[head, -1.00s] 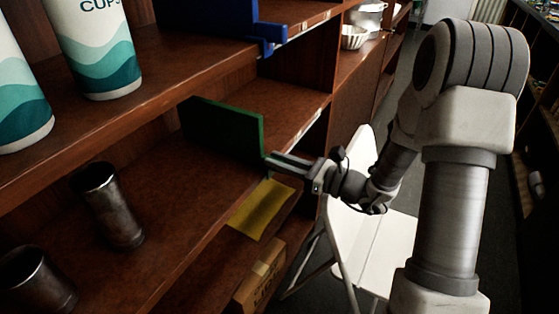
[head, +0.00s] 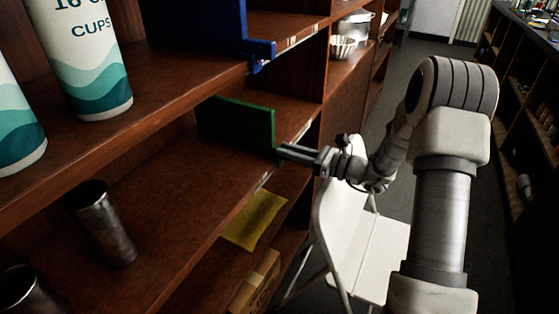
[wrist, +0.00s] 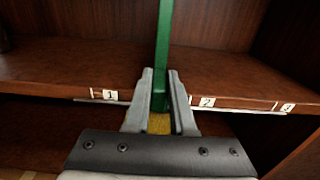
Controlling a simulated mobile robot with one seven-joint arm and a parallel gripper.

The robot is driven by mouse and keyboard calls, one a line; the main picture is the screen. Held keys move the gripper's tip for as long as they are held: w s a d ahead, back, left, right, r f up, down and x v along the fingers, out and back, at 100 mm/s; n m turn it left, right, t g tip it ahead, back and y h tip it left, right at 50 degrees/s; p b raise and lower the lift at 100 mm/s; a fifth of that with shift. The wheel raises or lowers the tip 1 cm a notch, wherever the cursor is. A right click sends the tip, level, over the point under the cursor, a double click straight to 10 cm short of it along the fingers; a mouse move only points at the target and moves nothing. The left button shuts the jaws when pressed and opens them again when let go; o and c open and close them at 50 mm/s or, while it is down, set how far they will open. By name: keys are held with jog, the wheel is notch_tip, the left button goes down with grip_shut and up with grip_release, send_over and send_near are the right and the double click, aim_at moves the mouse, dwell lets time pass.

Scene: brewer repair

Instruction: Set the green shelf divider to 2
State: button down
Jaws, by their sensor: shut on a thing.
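The green shelf divider (head: 238,122) stands upright on the middle shelf in the head view. In the wrist view the divider (wrist: 164,45) is seen edge-on, between the number labels 1 (wrist: 110,94) and 2 (wrist: 207,102), nearer to 2. A label 3 (wrist: 287,107) is at the far right. My gripper (head: 281,150) is at the divider's front edge. In the wrist view its two fingers (wrist: 160,88) are on either side of the divider's lower front end, shut on it. The fingers partly hide the shelf edge there.
A blue divider (head: 205,25) stands on the shelf above. Metal cups (head: 108,225) stand at the left of the middle shelf. A yellow cloth (head: 254,219) and a cardboard box (head: 256,284) are below. A white folding chair (head: 345,240) stands beside my arm.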

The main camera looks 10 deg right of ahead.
jog(key=w+d, duration=0.1)
jog(key=w, duration=0.1)
jog(key=w+d, duration=0.2)
jog(key=shift+w, duration=0.1)
jog(key=shift+f, duration=0.1)
jog(key=c, duration=0.8)
grip_release()
jog(key=shift+a, duration=0.1)
jog(key=shift+o, duration=0.2)
jog(key=p+v, duration=0.3)
jog(key=v, duration=1.4)
jog(key=shift+d, duration=0.25)
